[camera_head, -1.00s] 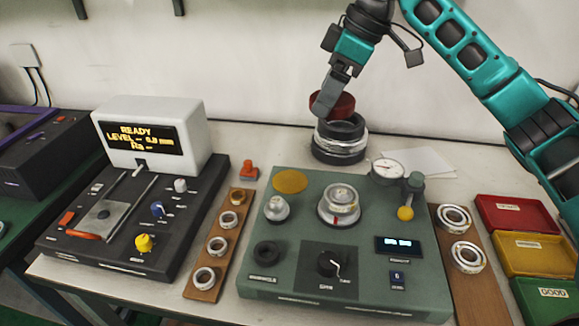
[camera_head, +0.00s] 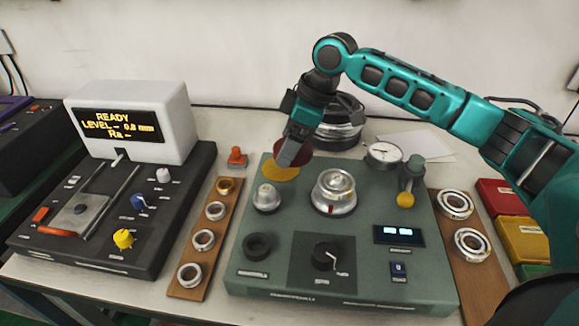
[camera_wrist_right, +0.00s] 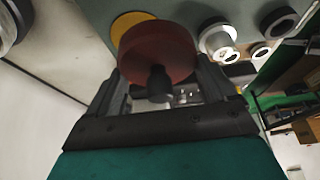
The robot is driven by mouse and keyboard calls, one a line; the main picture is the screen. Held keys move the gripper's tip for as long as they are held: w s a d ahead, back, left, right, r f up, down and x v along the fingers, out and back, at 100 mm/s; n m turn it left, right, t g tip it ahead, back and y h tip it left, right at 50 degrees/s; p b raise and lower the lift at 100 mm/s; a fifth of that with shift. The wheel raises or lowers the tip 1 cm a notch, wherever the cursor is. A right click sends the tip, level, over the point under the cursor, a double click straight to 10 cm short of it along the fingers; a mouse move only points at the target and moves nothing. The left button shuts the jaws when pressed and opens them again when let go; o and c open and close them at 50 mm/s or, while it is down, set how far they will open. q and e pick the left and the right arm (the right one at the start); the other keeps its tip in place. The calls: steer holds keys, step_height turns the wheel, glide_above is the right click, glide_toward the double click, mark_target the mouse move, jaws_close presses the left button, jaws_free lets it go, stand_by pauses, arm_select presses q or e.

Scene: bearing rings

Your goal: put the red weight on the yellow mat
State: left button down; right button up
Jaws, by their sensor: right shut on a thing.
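The red weight (camera_head: 280,149) is a dark red disc held in my right gripper (camera_head: 293,154). It also shows in the right wrist view (camera_wrist_right: 158,50), between the two fingers, with a dark knob facing the camera. The yellow mat (camera_head: 280,173) is a flat round patch on the back left of the green console. In the wrist view the mat (camera_wrist_right: 125,22) is partly hidden behind the weight. The weight is at the mat's back edge in the head view; I cannot tell whether they touch. My left gripper is not in view.
A stack of dark and silver rings (camera_head: 340,134) stands behind the console. A silver knob (camera_head: 266,198) and a silver spindle (camera_head: 334,192) rise near the mat. A dial gauge (camera_head: 384,154) is at the right. A small red-orange object (camera_head: 237,157) lies to the left.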

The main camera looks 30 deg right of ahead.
steer(key=shift+f+b, duration=0.45)
steer(key=shift+f, duration=2.55)
steer(key=shift+f, duration=0.1)
steer(key=o, duration=1.4)
steer(key=shift+f, duration=0.1)
steer(key=p+v, duration=0.1)
steer(key=v, duration=1.1)
steer(key=shift+p, duration=0.35)
